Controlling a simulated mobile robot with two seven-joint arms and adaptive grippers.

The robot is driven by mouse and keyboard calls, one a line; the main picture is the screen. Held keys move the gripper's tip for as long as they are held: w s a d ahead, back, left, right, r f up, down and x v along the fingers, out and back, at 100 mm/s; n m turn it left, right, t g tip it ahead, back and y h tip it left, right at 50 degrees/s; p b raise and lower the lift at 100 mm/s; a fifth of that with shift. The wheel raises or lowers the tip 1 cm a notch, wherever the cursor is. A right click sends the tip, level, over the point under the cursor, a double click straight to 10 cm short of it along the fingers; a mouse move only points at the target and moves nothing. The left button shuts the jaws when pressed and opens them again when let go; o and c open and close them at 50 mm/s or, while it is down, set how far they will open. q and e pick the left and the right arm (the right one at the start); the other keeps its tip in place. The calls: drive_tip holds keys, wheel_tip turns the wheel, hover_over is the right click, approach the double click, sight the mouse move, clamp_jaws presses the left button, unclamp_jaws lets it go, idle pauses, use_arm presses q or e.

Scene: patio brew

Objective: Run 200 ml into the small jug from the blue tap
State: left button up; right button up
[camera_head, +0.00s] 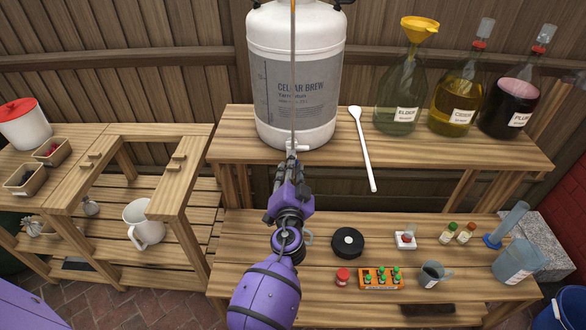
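A white keg (275,40) marked "CELLAR BREW" stands on the upper shelf, with a thin upright tube down its front. A pale fitting (303,147) shows low on its front; I make out no blue on it, and my gripper covers part of it. My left gripper (291,162) is right in front of this fitting, pointing at it; I cannot tell whether it touches or how far its fingers are apart. A small grey jug (432,274) with a handle stands on the lower bench at right. A larger clear jug (515,262) stands right of it. My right gripper is out of view.
A white spoon (362,145) lies beside the keg, left of three glass bottles (400,105). A black disc (348,243), an orange vial rack (380,279) and a blue-based cylinder (507,226) stand on the lower bench (240,250). A white mug-like jug (145,225) stands at left.

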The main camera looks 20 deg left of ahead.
use_arm(q)
clamp_jaws()
drive_tip(key=shift+m, duration=0.3)
drive_tip(key=shift+d+m+b, duration=0.1)
drive_tip(key=shift+m+b, duration=0.3)
drive_tip(key=shift+m, duration=5.3)
drive_tip(key=shift+w, duration=0.1)
